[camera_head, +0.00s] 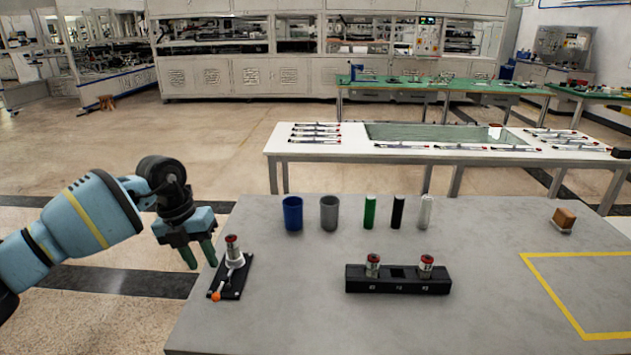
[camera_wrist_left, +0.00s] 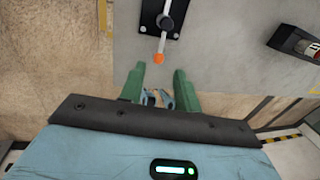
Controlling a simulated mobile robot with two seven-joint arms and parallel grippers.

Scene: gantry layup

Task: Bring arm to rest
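My left arm (camera_head: 85,225) reaches in from the left in the head view. Its gripper (camera_head: 198,255) points down beside the left edge of the grey table (camera_head: 310,320), with its green fingers apart and nothing between them. In the left wrist view the fingers (camera_wrist_left: 159,84) also stand apart. Just beyond their tips is a black plate (camera_wrist_left: 173,8) with a lever ending in an orange knob (camera_wrist_left: 158,58); the gripper is clear of it. In the head view this fixture (camera_head: 236,275) carries a red-topped metal cylinder (camera_head: 233,249). My right gripper is not in view.
A black rack (camera_head: 398,286) holds two red-topped cylinders. A blue cup (camera_head: 293,213), a grey cup (camera_head: 329,213) and green, black and white cylinders line the back. A brown block (camera_head: 564,218) stands right, near a yellow outline. Open floor (camera_head: 110,225) lies left.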

